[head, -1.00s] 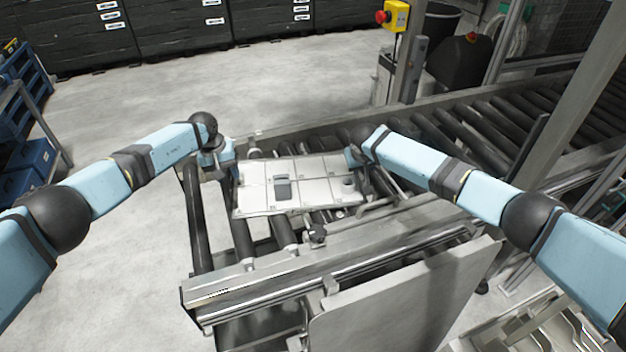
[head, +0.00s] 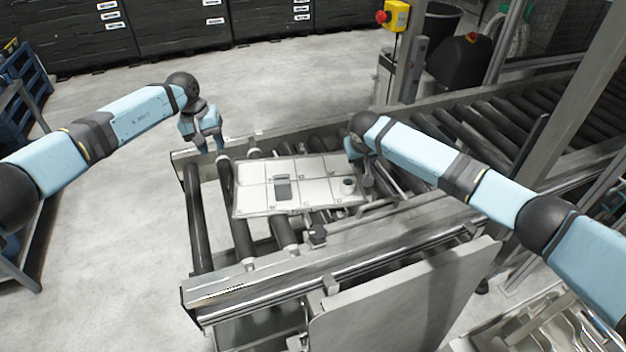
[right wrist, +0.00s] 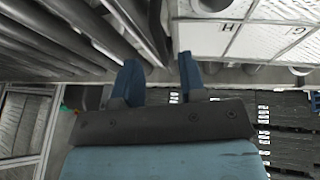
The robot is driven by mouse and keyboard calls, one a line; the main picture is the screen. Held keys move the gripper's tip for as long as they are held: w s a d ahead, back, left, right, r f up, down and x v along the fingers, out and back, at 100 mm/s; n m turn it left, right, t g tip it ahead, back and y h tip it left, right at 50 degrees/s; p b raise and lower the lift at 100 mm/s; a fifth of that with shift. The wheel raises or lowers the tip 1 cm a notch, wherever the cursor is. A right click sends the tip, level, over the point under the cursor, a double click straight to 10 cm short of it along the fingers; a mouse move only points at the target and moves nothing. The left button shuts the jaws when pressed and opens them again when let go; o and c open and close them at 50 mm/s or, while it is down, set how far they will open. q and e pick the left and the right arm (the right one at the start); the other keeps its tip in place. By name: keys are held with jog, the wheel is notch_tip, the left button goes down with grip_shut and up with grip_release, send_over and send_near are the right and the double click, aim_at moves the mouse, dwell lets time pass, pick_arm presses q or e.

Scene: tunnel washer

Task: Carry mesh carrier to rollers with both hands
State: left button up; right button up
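The mesh carrier, a pale flat panel with a dark rectangle and a round hole (head: 315,191), lies on the rollers (head: 240,225) in the head view. My left gripper (head: 211,146) is open and empty, above and beyond the carrier's left end, apart from it. My right gripper (head: 361,170) is beside the carrier's right end. In the right wrist view its fingers (right wrist: 160,66) are apart with nothing visible between them. The carrier's lettered face (right wrist: 232,38) lies just past the right-hand finger; whether they touch I cannot tell.
The roller line continues to the right (head: 490,125). A yellow box with a red button (head: 396,16) stands behind. Open floor lies left.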

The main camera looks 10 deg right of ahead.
jog(key=v, duration=0.6)
jog(key=shift+r, duration=0.25)
jog(key=shift+s, duration=0.15)
